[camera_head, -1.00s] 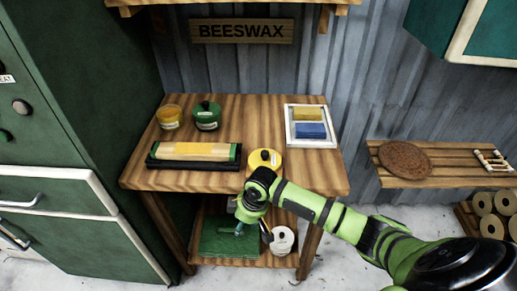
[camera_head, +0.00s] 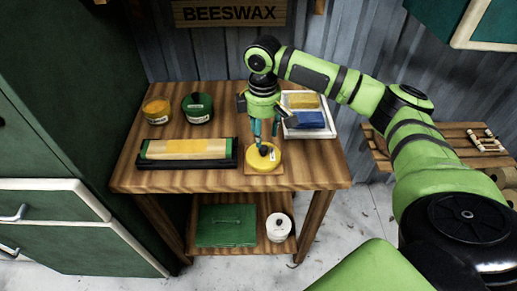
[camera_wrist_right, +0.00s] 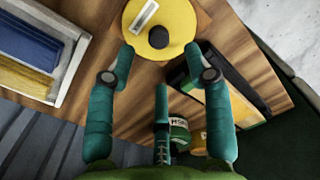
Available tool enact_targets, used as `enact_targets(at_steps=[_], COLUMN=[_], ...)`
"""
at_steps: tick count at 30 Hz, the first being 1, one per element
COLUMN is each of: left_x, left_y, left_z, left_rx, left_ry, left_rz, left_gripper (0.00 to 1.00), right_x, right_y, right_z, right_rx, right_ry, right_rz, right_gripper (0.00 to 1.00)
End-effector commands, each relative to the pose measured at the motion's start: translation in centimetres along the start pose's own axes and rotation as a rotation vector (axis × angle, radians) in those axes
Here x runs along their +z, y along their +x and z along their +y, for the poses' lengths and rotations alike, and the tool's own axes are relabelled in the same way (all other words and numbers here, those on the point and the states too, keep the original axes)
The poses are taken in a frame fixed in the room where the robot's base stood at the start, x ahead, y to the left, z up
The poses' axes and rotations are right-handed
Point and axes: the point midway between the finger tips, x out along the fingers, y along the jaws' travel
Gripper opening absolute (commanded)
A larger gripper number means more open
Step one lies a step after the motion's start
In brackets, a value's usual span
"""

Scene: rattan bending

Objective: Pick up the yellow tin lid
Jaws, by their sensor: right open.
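The yellow tin lid (camera_head: 270,161), with a black knob and a pale label, sits on a small wooden board (camera_head: 250,172) near the table's front edge. It also shows at the top of the right wrist view (camera_wrist_right: 178,18), its knob towards my fingers. My right gripper (camera_head: 266,135) points down just above and behind the lid, empty. In the right wrist view its teal fingers (camera_wrist_right: 158,62) are spread apart, with the lid beyond their tips. What lies under the lid is hard to see. My left gripper is not in view.
A black tray with a yellowish slab (camera_head: 186,148) lies left of the lid. A green pot (camera_head: 197,108) and an amber jar (camera_head: 156,111) stand behind it. A white tray (camera_head: 310,134) with yellow and blue blocks is close to my gripper's right.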

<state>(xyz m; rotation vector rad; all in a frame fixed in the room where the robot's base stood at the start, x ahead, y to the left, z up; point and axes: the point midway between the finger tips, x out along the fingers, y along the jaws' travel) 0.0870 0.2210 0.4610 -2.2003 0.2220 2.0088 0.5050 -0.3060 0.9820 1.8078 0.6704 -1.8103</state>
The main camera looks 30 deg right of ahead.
Motion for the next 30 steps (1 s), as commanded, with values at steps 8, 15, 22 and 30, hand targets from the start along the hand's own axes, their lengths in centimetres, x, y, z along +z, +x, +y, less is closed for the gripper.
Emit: enact_targets(at_steps=[8, 15, 22, 30], left_x=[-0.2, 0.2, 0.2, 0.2], left_y=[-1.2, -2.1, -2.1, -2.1], left_z=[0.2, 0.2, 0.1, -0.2], left_rx=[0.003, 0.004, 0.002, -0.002], left_ry=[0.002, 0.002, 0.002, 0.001], left_rz=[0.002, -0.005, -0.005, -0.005], left_gripper=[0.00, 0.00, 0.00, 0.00], right_x=[0.4, 0.5, 0.4, 0.4], right_y=[2.6, 6.1, 6.7, 6.7], right_z=[0.0, 0.0, 0.0, 0.0], right_rx=[-0.005, -0.003, -0.001, -0.001], right_ry=[0.004, 0.003, 0.002, 0.002], right_rz=[-0.006, -0.004, -0.001, -0.002], right_gripper=[0.52, 0.52, 0.52, 0.00])
